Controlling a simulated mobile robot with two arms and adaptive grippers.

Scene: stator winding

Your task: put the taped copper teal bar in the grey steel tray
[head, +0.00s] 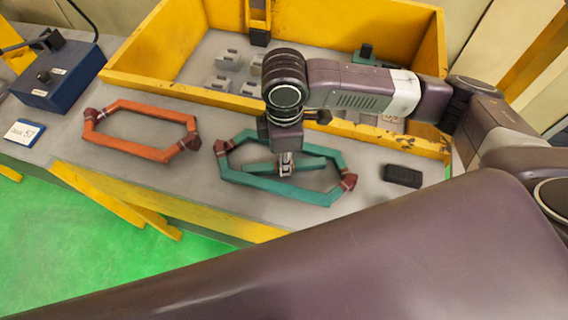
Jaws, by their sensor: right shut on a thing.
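My right gripper (285,171) comes down from above, inside the teal six-sided loop (325,196) with dark red ends. It is shut on a straight teal bar (308,163), which appears within the loop's outline. I cannot tell whether the bar rests on the bench or hangs just above it. The gripper's fingers hide part of the bar. I cannot make out a separate grey steel tray for certain. My left gripper is not in view.
An orange loop (133,150) lies on the grey bench at left. A yellow-walled bin (150,84) holding grey blocks (228,58) is behind my gripper. A black block (402,176) lies to the right.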

